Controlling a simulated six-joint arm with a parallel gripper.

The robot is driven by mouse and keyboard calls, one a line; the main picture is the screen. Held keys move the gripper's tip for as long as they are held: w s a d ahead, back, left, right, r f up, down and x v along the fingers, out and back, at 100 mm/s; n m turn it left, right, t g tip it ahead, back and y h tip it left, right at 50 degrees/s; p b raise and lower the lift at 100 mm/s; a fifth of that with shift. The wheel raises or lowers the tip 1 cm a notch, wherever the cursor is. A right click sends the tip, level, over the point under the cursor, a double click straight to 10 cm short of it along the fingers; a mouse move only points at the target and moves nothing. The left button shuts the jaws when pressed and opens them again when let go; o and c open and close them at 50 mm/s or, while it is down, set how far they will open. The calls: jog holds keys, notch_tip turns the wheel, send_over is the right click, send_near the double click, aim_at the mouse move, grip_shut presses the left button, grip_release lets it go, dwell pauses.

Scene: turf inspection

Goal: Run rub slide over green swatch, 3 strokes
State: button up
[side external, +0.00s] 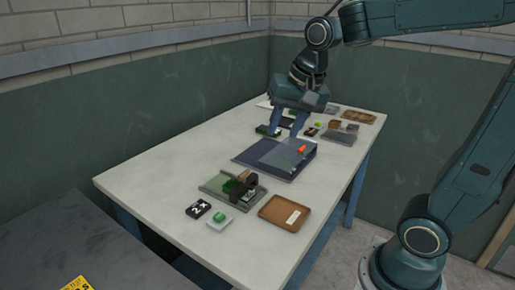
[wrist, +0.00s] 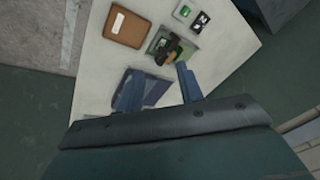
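A green swatch (side external: 233,187) appears to lie on a flat grey-green tray (side external: 213,187) in the table's near half; it is partly covered. A dark block with a brown part (side external: 246,184) sits on that tray and may be the rub slide; I cannot tell for sure. The block also shows in the wrist view (wrist: 172,52). A second small green square (side external: 219,216) lies on a white tile in front. My gripper (side external: 285,124) is above the far half of the table, fingers apart, with nothing seen between them; the open fingers also show in the wrist view (wrist: 158,95).
A dark blue flat case (side external: 248,157) with an orange piece (side external: 302,149) lies mid-table. A brown tray (side external: 272,212) and a black box with a white mark (side external: 198,208) are in front. Several small items and another brown tray (side external: 360,116) crowd the far end.

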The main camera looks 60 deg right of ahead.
aim_at(244, 172)
jog(key=w+d+f+m+g, duration=0.1)
jog(key=w+d+f+m, duration=0.2)
jog(key=w, duration=0.3)
jog(key=w+d+f+m, duration=0.2)
jog(key=w+f+m, duration=0.1)
jog(key=w+m, duration=0.3)
jog(key=shift+w+d+f+g, duration=0.25)
jog(key=shift+w+d+g, duration=0.1)
jog(key=shift+d+g, duration=0.05)
jog(key=shift+f, duration=0.1)
jog(key=w+f, duration=0.1)
jog(key=f, duration=0.8)
jog(key=w+f, duration=0.1)
jog(key=f, duration=0.3)
jog(key=shift+w+f, duration=0.2)
jog(key=shift+w, duration=0.15)
grip_shut()
